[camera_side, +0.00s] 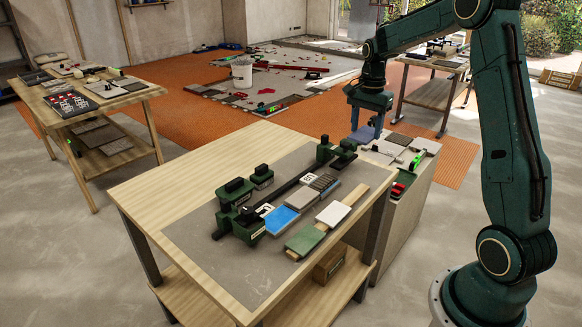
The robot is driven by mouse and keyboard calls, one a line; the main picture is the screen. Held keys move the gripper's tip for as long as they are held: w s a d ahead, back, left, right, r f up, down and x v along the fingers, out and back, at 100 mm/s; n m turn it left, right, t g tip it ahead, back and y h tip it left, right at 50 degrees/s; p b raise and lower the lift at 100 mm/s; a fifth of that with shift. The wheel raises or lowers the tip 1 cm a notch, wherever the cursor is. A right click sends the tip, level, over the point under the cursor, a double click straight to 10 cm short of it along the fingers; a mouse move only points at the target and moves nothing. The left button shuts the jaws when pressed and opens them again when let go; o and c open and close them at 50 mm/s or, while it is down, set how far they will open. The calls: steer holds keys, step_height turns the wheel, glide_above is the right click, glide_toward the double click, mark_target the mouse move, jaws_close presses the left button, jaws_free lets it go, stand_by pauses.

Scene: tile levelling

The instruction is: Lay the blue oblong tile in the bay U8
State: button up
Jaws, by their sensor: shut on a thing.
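My gripper (367,118) is above the far right corner of the workbench, by the grey side cabinet. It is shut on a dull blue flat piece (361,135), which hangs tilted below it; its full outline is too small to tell. A bright blue oblong tile (282,220) lies on the bench in the row beside a dark rail (290,187). White labels show at that row, one (308,178) near the grey strips and one (265,210) near the blue tile. Their writing is too small to read, so I cannot tell which bay is U8.
Green clamp blocks (236,190) stand along the rail. A green tile (304,240) and a white tile (333,214) lie on a wooden strip at the bench's front right. The side cabinet (405,150) carries small tools. The bench's left part is clear.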

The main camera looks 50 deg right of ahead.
steer(key=shift+w, duration=0.1)
glide_above(323, 182)
step_height(323, 182, down, 10)
steer(key=shift+f, duration=0.15)
steer(key=shift+f, duration=3.75)
steer(key=shift+f, duration=0.6)
steer(key=o, duration=1.2)
steer(key=shift+c, duration=0.2)
